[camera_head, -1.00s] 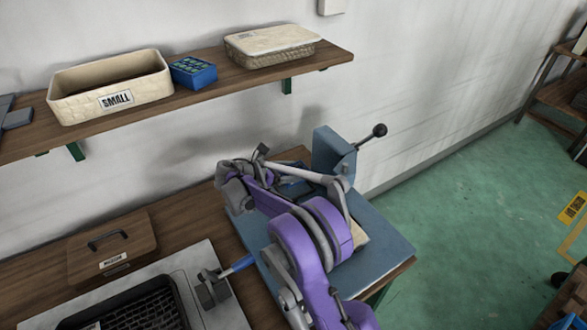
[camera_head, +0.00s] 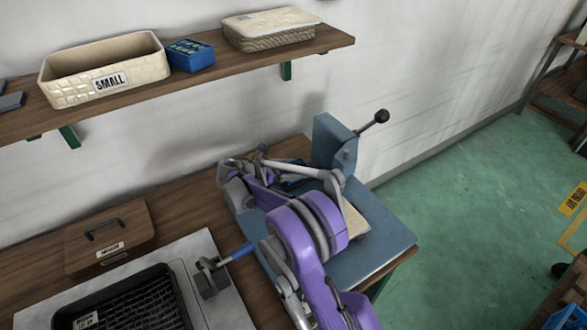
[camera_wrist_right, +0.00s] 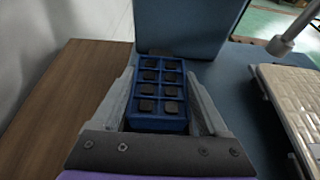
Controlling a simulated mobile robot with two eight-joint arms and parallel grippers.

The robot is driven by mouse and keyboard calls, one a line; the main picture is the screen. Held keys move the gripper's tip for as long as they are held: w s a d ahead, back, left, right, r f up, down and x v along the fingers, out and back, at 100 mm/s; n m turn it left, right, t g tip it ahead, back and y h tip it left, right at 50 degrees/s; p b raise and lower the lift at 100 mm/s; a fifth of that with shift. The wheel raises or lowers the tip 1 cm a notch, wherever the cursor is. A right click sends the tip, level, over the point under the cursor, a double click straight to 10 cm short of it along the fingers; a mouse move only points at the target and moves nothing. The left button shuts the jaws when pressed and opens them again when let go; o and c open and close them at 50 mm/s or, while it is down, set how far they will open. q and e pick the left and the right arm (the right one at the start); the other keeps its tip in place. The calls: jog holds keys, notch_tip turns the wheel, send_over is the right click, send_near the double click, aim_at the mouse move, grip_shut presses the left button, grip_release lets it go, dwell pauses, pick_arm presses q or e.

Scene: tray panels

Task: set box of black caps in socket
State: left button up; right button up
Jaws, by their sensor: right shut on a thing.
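The blue box of black caps (camera_wrist_right: 160,124) sits between the two grey fingers of my right gripper (camera_wrist_right: 160,88) in the right wrist view. The fingers are shut on its sides. The black caps stand in two rows. In the head view my purple right arm reaches over the blue-grey machine base (camera_head: 385,225), and the arm mostly hides the box and gripper. A blue-grey upright block (camera_head: 333,142) with a black-knobbed lever stands just beyond the box. The socket itself cannot be made out, and I cannot tell if the box touches the base. My left gripper is not in view.
A tan woven tray (camera_wrist_right: 290,95) lies on the base, right of the gripper. A wall shelf holds a bin marked SMALL (camera_head: 108,75), another blue box (camera_head: 190,55) and a lidded basket (camera_head: 272,32). A dark tray (camera_head: 130,300) and wooden lid (camera_head: 108,235) lie left.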

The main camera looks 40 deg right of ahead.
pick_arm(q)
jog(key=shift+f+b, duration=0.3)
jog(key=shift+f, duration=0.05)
pick_arm(e)
jog(key=shift+f, duration=0.4)
jog(key=o, duration=1.4)
jog(key=shift+a, duration=0.1)
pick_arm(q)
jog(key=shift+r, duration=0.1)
pick_arm(e)
jog(key=v, duration=1)
jog(key=shift+a+r, duration=0.25)
jog(key=shift+a, duration=0.05)
